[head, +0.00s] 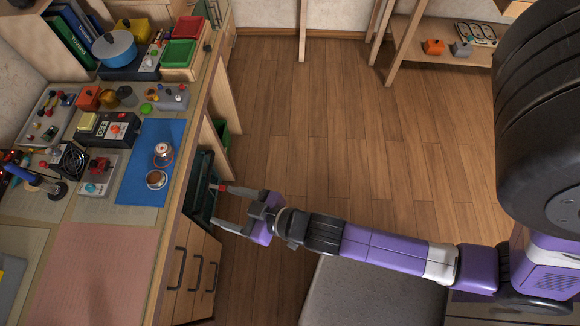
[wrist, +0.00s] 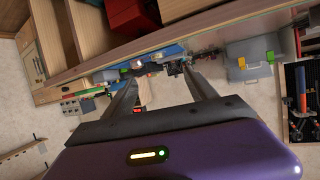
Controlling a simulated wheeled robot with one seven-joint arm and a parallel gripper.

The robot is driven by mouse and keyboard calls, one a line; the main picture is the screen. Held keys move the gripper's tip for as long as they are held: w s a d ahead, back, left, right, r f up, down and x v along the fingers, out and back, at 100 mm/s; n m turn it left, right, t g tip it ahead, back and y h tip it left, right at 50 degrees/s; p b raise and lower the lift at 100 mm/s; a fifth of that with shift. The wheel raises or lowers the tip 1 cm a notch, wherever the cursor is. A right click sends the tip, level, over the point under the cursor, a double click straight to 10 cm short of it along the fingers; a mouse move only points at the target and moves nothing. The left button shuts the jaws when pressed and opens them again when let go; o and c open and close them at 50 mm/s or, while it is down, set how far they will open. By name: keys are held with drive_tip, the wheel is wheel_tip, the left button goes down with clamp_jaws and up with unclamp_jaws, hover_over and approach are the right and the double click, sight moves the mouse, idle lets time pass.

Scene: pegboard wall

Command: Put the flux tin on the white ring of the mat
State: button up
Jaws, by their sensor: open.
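The blue mat (head: 133,184) lies on the workbench near its right edge. A small round tin with a brown top (head: 156,180), which looks like the flux tin, sits on the lower right of the mat. A pale, copper-coloured round item (head: 163,149) stands on the mat just above it.
A black box with a red knob (head: 112,129) and a small grey device (head: 97,175) stand left of the mat. A pinkish mat (head: 95,270) lies below. The bench edge and drawers (head: 190,275) are close to my gripper. The wooden floor (head: 300,120) is open.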

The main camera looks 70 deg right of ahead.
drive_tip(key=s+d+r+t, duration=0.1)
drive_tip(key=s+r, duration=1.5)
drive_tip(key=s, duration=0.2)
drive_tip(key=shift+d, duration=0.2)
drive_tip(key=shift+s, duration=0.1)
